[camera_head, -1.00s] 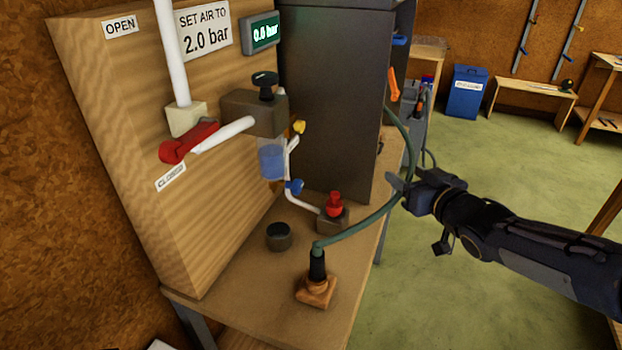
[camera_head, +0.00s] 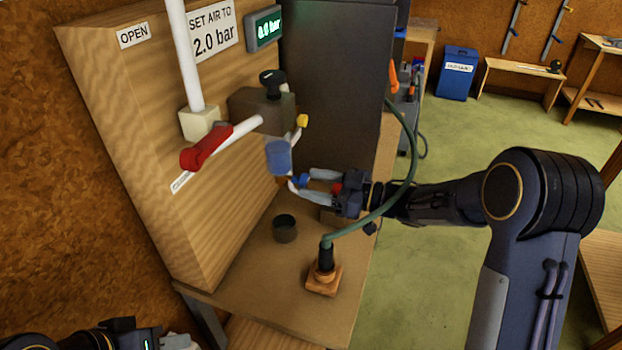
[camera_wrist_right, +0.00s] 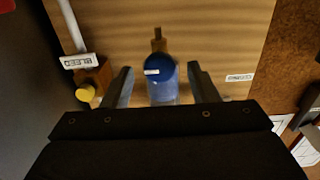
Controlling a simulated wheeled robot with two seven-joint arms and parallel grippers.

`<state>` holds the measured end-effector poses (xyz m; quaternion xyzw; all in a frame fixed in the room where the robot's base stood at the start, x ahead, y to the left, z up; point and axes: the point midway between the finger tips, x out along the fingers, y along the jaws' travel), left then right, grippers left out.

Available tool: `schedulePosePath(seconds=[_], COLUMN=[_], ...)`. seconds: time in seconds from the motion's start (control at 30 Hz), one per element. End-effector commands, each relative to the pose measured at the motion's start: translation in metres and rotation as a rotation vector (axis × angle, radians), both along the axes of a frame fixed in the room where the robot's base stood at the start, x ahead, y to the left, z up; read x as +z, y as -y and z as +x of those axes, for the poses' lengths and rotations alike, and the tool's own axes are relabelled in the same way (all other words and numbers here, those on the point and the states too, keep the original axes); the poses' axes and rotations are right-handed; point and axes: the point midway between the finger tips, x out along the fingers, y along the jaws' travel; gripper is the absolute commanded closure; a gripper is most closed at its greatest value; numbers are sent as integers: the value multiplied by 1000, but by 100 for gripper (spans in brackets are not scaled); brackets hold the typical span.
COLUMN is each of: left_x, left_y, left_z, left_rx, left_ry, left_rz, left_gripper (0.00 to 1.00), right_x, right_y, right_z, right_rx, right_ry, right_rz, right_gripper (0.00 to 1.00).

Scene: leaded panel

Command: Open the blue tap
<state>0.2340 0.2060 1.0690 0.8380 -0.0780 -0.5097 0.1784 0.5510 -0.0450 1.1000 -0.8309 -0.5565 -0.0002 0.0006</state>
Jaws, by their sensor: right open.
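The blue tap (camera_head: 300,181) sits low on the piping beneath the blue bowl (camera_head: 278,157). In the right wrist view, the blue tap (camera_wrist_right: 159,64) shows as a round blue knob with a small white label. My right gripper (camera_head: 314,186) reaches in from the right with its fingers open at the tap. In the wrist view, the gripper's two fingers (camera_wrist_right: 160,72) stand on either side of the tap, with visible gaps. I cannot tell its depth between them. My left gripper (camera_head: 180,342) is partly cut off at the bottom left.
A yellow tap (camera_head: 302,121) with a bleed label is close by. The red lever (camera_head: 206,147) sits on the wooden board (camera_head: 130,105). A green hose (camera_head: 408,165) passes near my right wrist. A dark cup (camera_head: 285,228) stands on the bench. The gauge reads 0.0 bar.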

Motion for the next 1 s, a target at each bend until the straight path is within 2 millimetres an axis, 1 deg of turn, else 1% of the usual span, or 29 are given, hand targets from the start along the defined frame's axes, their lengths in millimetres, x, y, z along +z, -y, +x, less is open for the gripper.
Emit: schedulePosePath(seconds=[0.03,0.13,0.43,0.47,0.77,0.8,1.0], left_x=[3,4,4,4,4,4,0], left_y=[0,0,0,0,0,0,0], left_z=[0,0,0,0,0,0,0], left_rx=[0,0,0,0,0,0,0], left_ry=[0,0,0,0,0,0,0], left_rz=[0,0,0,0,0,0,0], left_gripper=[64,64,64,64,64,64,64], right_x=[1,1,0,0,0,0,-1], right_y=[-6,-12,-15,-15,-14,-14,-14], right_z=[2,5,6,6,6,6,6], right_rx=[2,0,-2,-2,-2,-2,-2], right_ry=[-2,0,1,1,1,1,18], right_rz=[-1,-1,0,0,0,0,-7], right_gripper=[46,46,46,49,88,90,90])
